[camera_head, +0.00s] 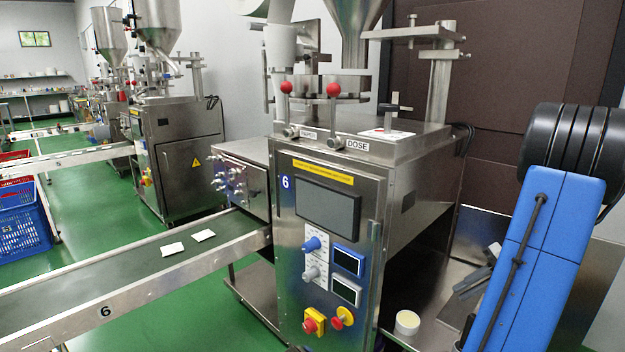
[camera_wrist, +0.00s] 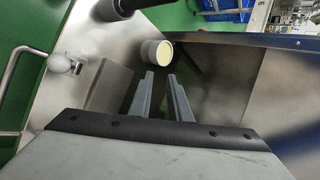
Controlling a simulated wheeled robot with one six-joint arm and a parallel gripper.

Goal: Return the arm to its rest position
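My blue arm (camera_head: 548,245) stands tilted at the right of the head view, its lower end cut off by the frame edge. My gripper (camera_wrist: 160,82) shows two grey fingers with a gap between them and nothing held in it. In the head view its grey fingers (camera_head: 472,285) show only partly, left of the arm. A small white cup with a cream-coloured top (camera_head: 407,322) stands on a metal surface by the packing machine. In the wrist view the cup (camera_wrist: 153,52) is just beyond the fingertips and looks apart from them.
Packing machine 6 (camera_head: 330,260) with its knobs and red buttons stands left of my arm. A metal panel (camera_head: 405,270) and dark wall (camera_head: 540,60) are near. Blue crates (camera_head: 22,228) stand far left. Green floor shows between machines.

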